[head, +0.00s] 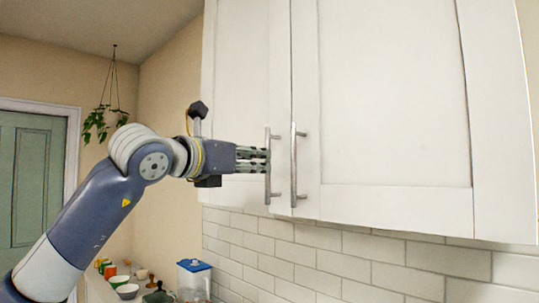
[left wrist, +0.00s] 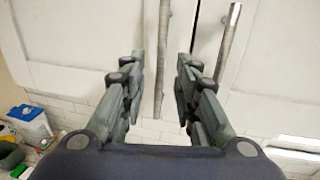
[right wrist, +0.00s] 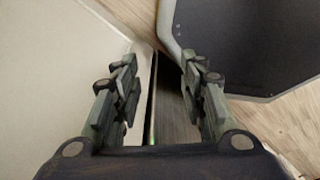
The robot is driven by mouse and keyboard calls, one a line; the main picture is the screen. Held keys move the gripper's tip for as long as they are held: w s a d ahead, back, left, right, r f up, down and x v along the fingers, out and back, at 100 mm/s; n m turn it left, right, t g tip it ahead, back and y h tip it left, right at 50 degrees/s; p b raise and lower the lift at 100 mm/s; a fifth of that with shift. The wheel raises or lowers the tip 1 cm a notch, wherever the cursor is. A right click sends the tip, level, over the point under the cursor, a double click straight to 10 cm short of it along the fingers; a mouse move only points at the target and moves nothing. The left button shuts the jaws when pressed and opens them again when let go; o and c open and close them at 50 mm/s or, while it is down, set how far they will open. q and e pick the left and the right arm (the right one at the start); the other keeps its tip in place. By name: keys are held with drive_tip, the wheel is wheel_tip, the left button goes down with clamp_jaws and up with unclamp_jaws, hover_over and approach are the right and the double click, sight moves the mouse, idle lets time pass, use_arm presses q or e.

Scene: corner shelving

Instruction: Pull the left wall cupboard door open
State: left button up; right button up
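The white left wall cupboard door (head: 240,75) is closed, flush beside the right door (head: 395,95). Its vertical metal bar handle (head: 267,188) is near its lower right edge. My left gripper (head: 265,160) is level with this handle, its fingertips at the bar. In the left wrist view the fingers of the left gripper (left wrist: 160,68) are apart, and the left door's handle (left wrist: 161,65) shows between them, touching neither side. The right door's handle (left wrist: 228,45) is outside the right finger. My right gripper (right wrist: 160,80) is open and empty, seen only in the right wrist view.
White tiles (head: 340,262) line the wall below the cupboard. A blue-lidded container (head: 194,280) and several bowls and cups (head: 127,291) stand on the counter. A hanging plant (head: 105,120) and a green door (head: 35,175) are at the left. A dark grey panel (right wrist: 245,45) is near the right gripper.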

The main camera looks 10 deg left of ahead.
sight(266, 162)
use_arm(q)
drive_tip(key=p+x, duration=0.1)
drive_tip(key=x, duration=0.3)
drive_tip(key=shift+w+d+r+p, duration=0.1)
drive_tip(key=shift+w+d+p, duration=0.1)
drive_tip(key=shift+w+p, duration=0.15)
drive_tip(key=shift+w+d, duration=0.2)
drive_tip(key=shift+w, duration=0.25)
clamp_jaws()
